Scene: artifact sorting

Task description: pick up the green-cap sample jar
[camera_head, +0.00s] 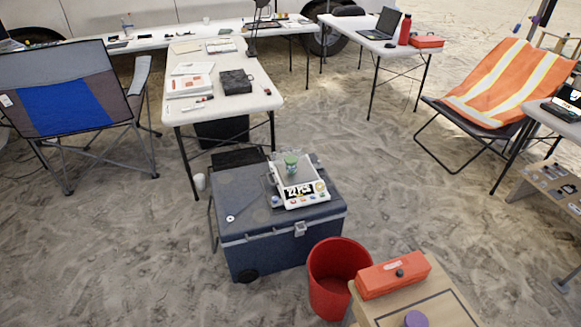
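The green-cap sample jar (291,164) stands upright on a white digital scale (305,197) with a lit dark display. The scale rests on the lid of a blue-grey cooler (240,205) in the middle of the view. The jar is small here, and its contents cannot be made out. Neither of my grippers is in view, and nothing is touching the jar.
A red bucket (330,295) stands by the cooler's front right. A cardboard box (425,300) bears an orange case (392,275) and a purple round object (416,319). White tables and folding chairs stand behind. Sandy ground is open left and right of the cooler.

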